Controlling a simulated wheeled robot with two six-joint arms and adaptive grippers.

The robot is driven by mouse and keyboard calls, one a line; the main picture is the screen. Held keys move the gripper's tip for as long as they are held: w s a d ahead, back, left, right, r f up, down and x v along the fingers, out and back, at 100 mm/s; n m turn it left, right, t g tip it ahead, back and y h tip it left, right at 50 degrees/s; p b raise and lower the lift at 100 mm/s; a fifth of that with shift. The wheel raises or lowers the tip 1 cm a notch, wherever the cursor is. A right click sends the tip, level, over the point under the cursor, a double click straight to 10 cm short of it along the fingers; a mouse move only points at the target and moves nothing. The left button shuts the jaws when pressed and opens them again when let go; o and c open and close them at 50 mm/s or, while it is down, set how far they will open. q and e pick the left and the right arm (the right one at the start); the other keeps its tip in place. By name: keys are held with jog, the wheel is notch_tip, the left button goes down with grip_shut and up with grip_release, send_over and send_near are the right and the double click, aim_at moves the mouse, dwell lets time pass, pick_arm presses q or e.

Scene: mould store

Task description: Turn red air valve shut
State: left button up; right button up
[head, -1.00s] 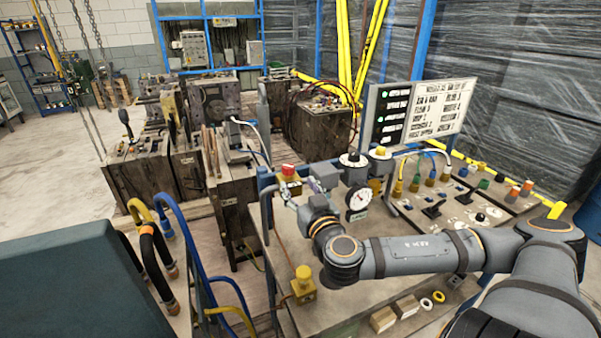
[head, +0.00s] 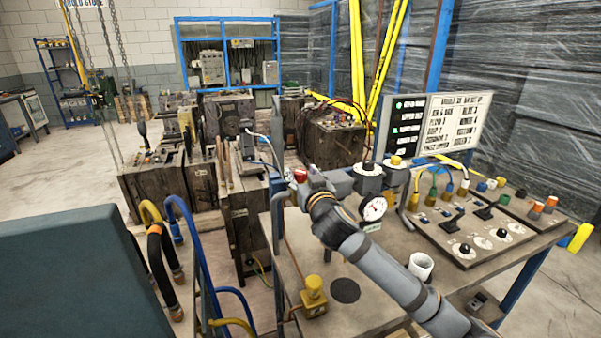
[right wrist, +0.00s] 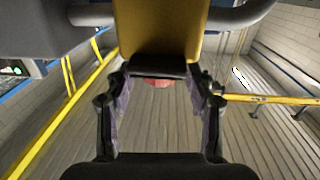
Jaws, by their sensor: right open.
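The red valve knob (head: 300,174) shows at the far left edge of the grey bench, partly hidden by my right arm's end. In the right wrist view a small part of red (right wrist: 157,83) shows between the fingers, below a yellow body (right wrist: 160,28). My right gripper (right wrist: 160,76) is open, its two fingers on either side of the red part. Contact cannot be told. In the head view my right gripper (head: 303,188) is at the knob, its fingers too small to make out. My left gripper is not in view.
A round gauge (head: 373,208) stands right of my right gripper. A control panel (head: 468,235) with levers lies at right. Blue hoses (head: 190,240) hang at the left.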

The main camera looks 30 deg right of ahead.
jog(key=shift+w+d, duration=0.2)
jog(key=shift+w, duration=0.35)
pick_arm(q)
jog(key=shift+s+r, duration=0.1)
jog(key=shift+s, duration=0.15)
pick_arm(e)
grip_shut()
